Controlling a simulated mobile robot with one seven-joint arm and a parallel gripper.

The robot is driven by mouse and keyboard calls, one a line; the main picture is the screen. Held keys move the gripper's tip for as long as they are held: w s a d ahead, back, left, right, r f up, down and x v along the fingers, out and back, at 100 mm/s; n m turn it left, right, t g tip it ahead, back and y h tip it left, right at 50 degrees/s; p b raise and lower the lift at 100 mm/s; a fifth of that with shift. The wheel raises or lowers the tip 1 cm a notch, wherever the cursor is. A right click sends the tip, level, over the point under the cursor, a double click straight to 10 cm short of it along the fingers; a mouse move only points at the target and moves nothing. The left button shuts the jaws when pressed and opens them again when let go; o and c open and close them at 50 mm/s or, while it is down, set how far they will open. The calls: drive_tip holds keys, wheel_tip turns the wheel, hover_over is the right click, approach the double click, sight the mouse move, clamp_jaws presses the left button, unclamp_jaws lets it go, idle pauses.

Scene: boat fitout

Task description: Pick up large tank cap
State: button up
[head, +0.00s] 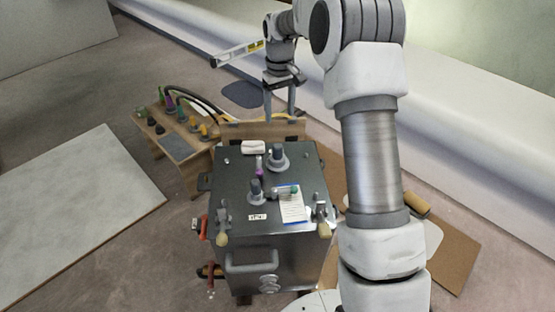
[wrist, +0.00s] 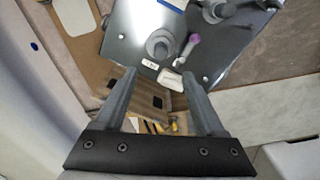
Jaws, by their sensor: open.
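The dark metal tank (head: 240,228) stands in the middle of the head view. Two grey caps with round flanges sit upright on its top. The larger-looking cap (head: 278,158) is toward the far edge, and the other cap (head: 256,194) is nearer the front. In the wrist view, the far-edge cap (wrist: 160,45) sits above the fingertips and the other cap (wrist: 214,11) is at the top. My gripper (head: 280,108) is beyond the tank's far edge, pointing down. In the wrist view my gripper (wrist: 157,78) is open and empty, apart from the caps.
A purple-topped item (head: 260,170), a white block (head: 253,147) and a paper sheet (head: 291,207) lie on the tank top near the caps. A wooden bench (head: 181,145) with several coloured items stands left. Floor at left is open.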

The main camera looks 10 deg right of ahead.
sight(278, 146)
wheel_tip(278, 146, down, 11)
drive_tip(key=b, duration=0.3)
drive_tip(key=shift+r, duration=0.2)
drive_tip(key=shift+w+a+f+b, duration=0.1)
drive_tip(key=shift+w+f+b, duration=0.1)
drive_tip(key=shift+f+b, duration=0.9)
drive_tip(key=shift+w+a+f+b, duration=0.15)
drive_tip(key=shift+f+b, duration=0.3)
drive_tip(key=shift+f, duration=1.1)
drive_tip(key=shift+r, duration=0.1)
drive_tip(key=shift+c, duration=0.2)
clamp_jaws()
